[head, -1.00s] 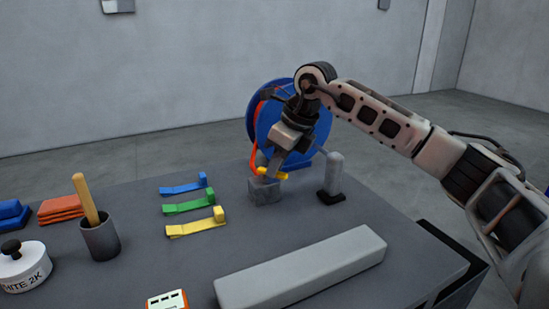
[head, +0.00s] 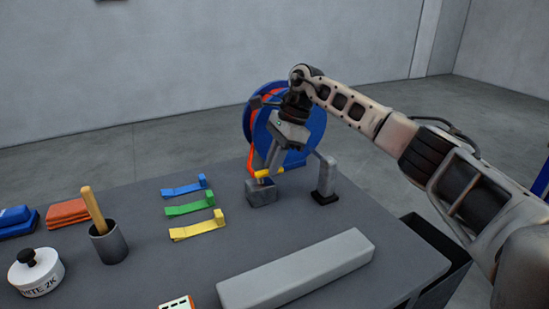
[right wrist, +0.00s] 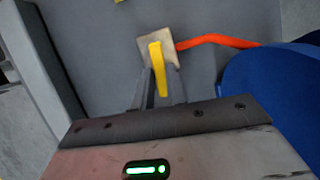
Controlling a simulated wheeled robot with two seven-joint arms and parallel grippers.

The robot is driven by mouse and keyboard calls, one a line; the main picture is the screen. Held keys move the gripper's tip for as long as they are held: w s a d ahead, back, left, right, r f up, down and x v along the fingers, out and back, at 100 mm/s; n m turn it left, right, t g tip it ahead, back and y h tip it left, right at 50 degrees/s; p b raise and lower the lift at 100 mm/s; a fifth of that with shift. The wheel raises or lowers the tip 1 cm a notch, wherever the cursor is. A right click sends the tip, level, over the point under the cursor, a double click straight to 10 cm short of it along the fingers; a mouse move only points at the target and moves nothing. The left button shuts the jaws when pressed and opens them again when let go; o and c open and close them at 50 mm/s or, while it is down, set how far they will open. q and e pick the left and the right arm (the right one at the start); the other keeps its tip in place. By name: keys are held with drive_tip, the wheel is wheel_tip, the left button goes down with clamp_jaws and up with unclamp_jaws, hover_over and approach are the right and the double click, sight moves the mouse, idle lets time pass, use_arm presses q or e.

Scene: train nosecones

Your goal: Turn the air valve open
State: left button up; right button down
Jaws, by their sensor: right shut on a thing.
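The air valve is a grey block (head: 261,194) with a yellow lever (head: 268,173) on top, standing near the back right of the table. In the right wrist view the yellow lever (right wrist: 157,68) lies over the pale block (right wrist: 166,44), with an orange hose (right wrist: 215,40) running off to the right. My right gripper (head: 270,168) reaches down to the valve and is shut on the yellow lever. Its fingers (right wrist: 155,92) show partly in the wrist view, with the lever between them. My left gripper is not in view.
A blue hose reel (head: 300,120) stands behind the valve. A grey post on a black base (head: 325,180) is just right of it. Blue, green and yellow strips (head: 190,208) lie to the left. A long grey bar (head: 297,270) lies in front.

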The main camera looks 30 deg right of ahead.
drive_tip(key=shift+w+r+n, duration=0.1)
drive_tip(key=shift+w+n, duration=0.1)
drive_tip(key=shift+n, duration=0.4)
drive_tip(key=c, duration=1.4)
unclamp_jaws()
drive_tip(key=p+v, duration=0.1)
drive_tip(key=v, duration=1.5)
drive_tip(key=shift+w+p, duration=0.25)
drive_tip(key=shift+p, duration=0.05)
